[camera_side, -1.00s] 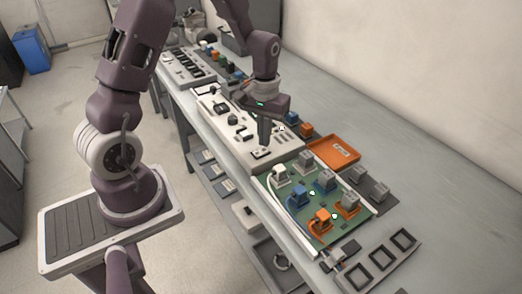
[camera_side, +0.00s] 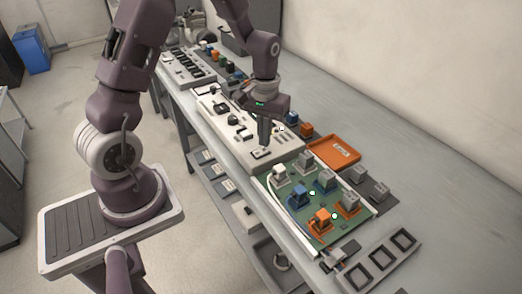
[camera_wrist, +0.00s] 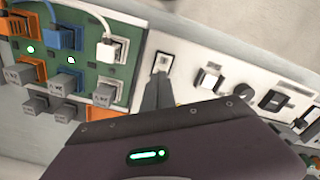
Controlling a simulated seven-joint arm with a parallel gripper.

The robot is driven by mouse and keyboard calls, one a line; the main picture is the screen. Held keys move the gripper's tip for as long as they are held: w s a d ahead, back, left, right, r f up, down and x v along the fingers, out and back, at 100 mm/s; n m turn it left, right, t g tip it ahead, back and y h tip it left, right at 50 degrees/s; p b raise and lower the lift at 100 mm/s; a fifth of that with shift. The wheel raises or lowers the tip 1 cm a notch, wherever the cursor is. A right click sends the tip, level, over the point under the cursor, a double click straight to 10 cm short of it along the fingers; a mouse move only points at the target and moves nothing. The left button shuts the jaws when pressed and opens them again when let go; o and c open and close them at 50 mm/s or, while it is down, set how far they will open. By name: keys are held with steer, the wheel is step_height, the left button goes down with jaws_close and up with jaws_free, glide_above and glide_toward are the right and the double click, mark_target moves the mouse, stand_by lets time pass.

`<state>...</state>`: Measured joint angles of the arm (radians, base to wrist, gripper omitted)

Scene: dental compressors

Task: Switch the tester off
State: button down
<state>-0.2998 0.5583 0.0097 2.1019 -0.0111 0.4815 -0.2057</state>
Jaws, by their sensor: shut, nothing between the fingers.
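The long white panel (camera_side: 226,118), which looks like the tester, carries knobs, buttons and switches along its top. A small rocker switch (camera_side: 261,153) sits at its near end; it also shows in the wrist view (camera_wrist: 162,63). My gripper (camera_side: 264,144) is shut and empty, pointing down beside this switch. In the wrist view my closed fingertips (camera_wrist: 159,77) lie just below the switch. I cannot tell whether they touch it. The switch's on or off position is too small to read.
A green board (camera_side: 309,218) with white, blue, orange and grey plugs and lit green lamps stands beside the panel's near end. An orange tray (camera_side: 334,152) lies behind. A grey frame with square openings (camera_side: 383,263) is at the front. The bench's right side is clear.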

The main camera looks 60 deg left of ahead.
mark_target(264, 149)
steer(key=shift+f, duration=0.9)
stand_by(0.4)
steer(key=shift+r, duration=3.5)
